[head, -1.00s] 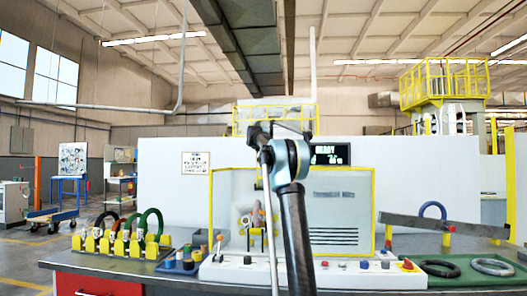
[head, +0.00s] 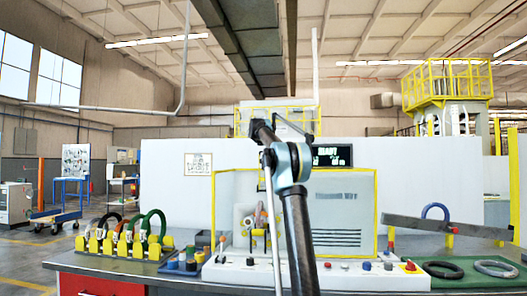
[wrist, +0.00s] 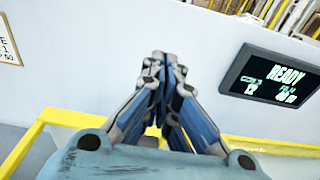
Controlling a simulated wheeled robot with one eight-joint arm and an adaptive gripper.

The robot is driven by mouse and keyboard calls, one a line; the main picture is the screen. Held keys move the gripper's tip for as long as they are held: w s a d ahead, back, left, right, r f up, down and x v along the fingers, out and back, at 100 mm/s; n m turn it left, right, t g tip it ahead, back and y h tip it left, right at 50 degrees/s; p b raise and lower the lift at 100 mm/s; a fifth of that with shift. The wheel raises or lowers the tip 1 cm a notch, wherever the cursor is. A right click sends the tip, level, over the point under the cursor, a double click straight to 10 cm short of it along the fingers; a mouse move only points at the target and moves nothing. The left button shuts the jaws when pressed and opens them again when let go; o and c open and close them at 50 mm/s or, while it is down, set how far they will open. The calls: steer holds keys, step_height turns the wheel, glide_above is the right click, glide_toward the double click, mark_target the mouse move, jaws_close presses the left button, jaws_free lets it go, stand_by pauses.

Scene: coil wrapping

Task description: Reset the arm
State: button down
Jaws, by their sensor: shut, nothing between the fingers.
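My gripper (wrist: 166,58) shows in the wrist view with its fingers closed together and nothing between them. It points at a white wall panel, beside a dark display (wrist: 272,80) that reads READY, and above a yellow frame edge (wrist: 268,146). In the head view my arm rises from the bottom middle in front of the wrapping machine (head: 345,205), a yellow-framed cabinet. The gripper itself cannot be made out clearly there. The display (head: 332,155) stands just right of my arm's upper joint.
A yellow rack (head: 125,248) with several coloured rings is on the left of the bench. Tape rolls (head: 182,264) sit beside it. A blue ring (head: 436,212) stands on the right. A black ring (head: 443,269) and a grey ring (head: 495,268) lie on a green mat.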

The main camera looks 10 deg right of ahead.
step_height(320, 180, up, 6)
steer(key=s, duration=0.1)
steer(key=shift+s+a, duration=0.3)
steer(key=shift+s, duration=0.1)
steer(key=s+a+f+n+t+y, duration=0.1)
steer(key=s+a+n+y, duration=0.65)
steer(key=s+n, duration=0.55)
steer(key=s+a+f+n+g+y, duration=0.2)
steer(key=s+a+f+n, duration=0.1)
steer(key=s+f+n, duration=0.4)
steer(key=s+a+f+n+g+y, duration=0.1)
steer(key=s+a+f+n+g, duration=0.15)
steer(key=s+f+n, duration=0.45)
steer(key=s+d+f+n+g+h, duration=0.2)
steer(key=s+d+f+n+g, duration=0.1)
steer(key=s+f, duration=1.3)
steer(key=s+d+f+n+g+h, duration=0.2)
steer(key=s+d+f+n+g, duration=0.2)
steer(key=s+f, duration=1.2)
steer(key=s+d+f+n+g+h, duration=0.2)
steer(key=s+d+f+n+g, duration=0.1)
steer(key=s+f, duration=1.4)
step_height(320, 180, down, 5)
steer(key=d+n, duration=0.1)
steer(key=n, duration=0.1)
steer(key=shift+d+f+n, duration=0.15)
steer(key=shift+n, duration=0.15)
